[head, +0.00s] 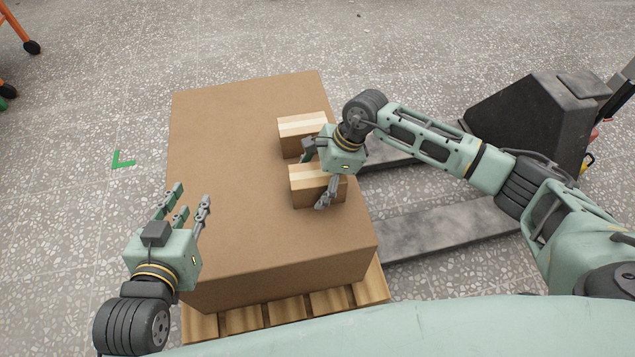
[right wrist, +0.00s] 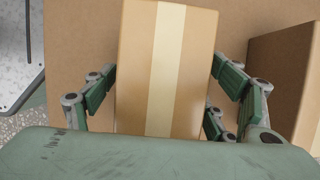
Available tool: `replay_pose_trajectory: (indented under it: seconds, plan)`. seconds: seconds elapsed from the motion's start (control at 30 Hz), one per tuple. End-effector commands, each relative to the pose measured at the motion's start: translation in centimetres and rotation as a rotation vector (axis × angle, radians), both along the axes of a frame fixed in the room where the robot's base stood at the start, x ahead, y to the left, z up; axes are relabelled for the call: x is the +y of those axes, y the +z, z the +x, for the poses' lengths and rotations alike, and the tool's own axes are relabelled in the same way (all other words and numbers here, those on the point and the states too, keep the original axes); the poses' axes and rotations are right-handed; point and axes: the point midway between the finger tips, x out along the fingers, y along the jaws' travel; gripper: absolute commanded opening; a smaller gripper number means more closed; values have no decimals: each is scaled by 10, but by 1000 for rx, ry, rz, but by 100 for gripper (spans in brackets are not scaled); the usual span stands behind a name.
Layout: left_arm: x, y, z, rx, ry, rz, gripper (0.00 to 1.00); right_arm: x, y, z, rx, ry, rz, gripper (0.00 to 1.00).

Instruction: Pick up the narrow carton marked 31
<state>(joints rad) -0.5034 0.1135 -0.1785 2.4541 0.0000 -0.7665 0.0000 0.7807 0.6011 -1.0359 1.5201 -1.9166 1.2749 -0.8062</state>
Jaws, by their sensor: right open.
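Two small taped cartons sit on top of a large brown box. The nearer carton (head: 303,190) is under my right gripper (head: 318,180), whose fingers straddle it on both sides. In the right wrist view this carton (right wrist: 165,70), with a pale tape strip, lies between the spread fingers of my right gripper (right wrist: 160,95), with small gaps at its sides. The farther carton (head: 300,127) stands just behind it; in the right wrist view it is at the right edge (right wrist: 285,75). No number is readable on either carton. My left gripper (head: 190,205) is open and empty at the big box's left side.
The large box (head: 225,190) rests on a wooden pallet (head: 265,315); its top left is bare. A pallet jack with dark forks (head: 450,228) and a black body (head: 535,115) stands to the right. A green mark (head: 123,160) is on the floor.

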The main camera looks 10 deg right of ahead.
Motion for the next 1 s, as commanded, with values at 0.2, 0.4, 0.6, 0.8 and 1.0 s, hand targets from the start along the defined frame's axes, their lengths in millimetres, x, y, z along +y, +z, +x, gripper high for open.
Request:
replay_pose_trajectory:
  seconds: [0.2,0.4,0.6,0.8,1.0]
  plan:
    - [-1,1,1,-10,-1,-2,27,0,-1,0,0,0,0,78]
    - [-1,3,2,-20,-2,-5,27,0,-1,0,0,0,0,78]
    - [-2,4,2,-22,-2,-6,27,0,-1,0,0,0,0,78]
    - [-2,3,2,-20,-2,-6,27,0,-1,0,0,0,0,63]
    - [-2,3,2,-17,-2,-5,27,0,-1,0,0,0,0,46]
